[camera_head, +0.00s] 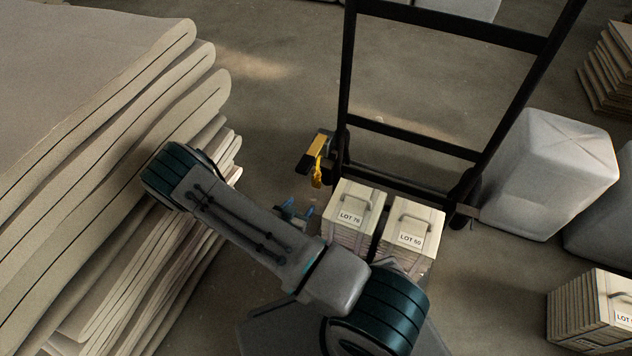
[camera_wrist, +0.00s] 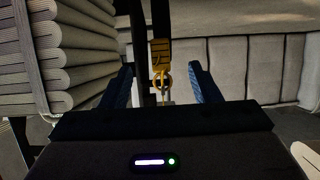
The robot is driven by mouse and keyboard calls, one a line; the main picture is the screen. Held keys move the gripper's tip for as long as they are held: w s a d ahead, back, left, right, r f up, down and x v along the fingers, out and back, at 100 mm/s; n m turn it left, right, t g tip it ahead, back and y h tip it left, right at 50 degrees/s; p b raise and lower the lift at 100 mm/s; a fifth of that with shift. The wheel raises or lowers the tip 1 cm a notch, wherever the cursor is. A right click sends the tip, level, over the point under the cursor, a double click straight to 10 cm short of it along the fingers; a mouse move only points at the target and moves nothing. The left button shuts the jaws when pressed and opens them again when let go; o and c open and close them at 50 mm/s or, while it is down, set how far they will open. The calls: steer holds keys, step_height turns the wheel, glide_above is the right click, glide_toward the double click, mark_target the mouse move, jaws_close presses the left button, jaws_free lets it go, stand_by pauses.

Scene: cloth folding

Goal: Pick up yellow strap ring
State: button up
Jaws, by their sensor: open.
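The yellow strap ring (camera_wrist: 162,78) hangs below a yellow buckle and a dark strap in the wrist view. It lies between my two blue fingertips in that picture, with a visible gap on each side. In the head view the yellow ring (camera_head: 317,176) hangs at the left side of a black hand truck frame. My gripper (camera_head: 297,211) is below and left of it, partly hidden by my arm. In the wrist view my gripper (camera_wrist: 163,82) is open and holds nothing. The exact depth between fingertips and ring is hard to tell.
The black hand truck (camera_head: 415,142) stands right of the ring. Two lidded boxes (camera_head: 350,216), labelled LOT, sit at its foot. A tall stack of folded cloth (camera_head: 90,90) stands at the left. Wrapped grey bales (camera_head: 550,175) are at the right. Bare floor lies behind the ring.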

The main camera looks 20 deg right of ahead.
mark_target(315, 179)
steer(key=w+d+b, duration=0.2)
steer(key=w+d, duration=0.3)
steer(key=d, duration=0.1)
steer(key=shift+w, duration=0.35)
steer(key=w+d+b, duration=0.2)
steer(key=shift+w+d+f, duration=0.15)
steer(key=shift+w+d, duration=0.2)
steer(key=shift+w, duration=0.05)
steer(key=shift+w+d+f+b, duration=0.15)
steer(key=shift+w+d+b, duration=0.15)
steer(key=shift+b, duration=0.05)
steer(key=c, duration=1.1)
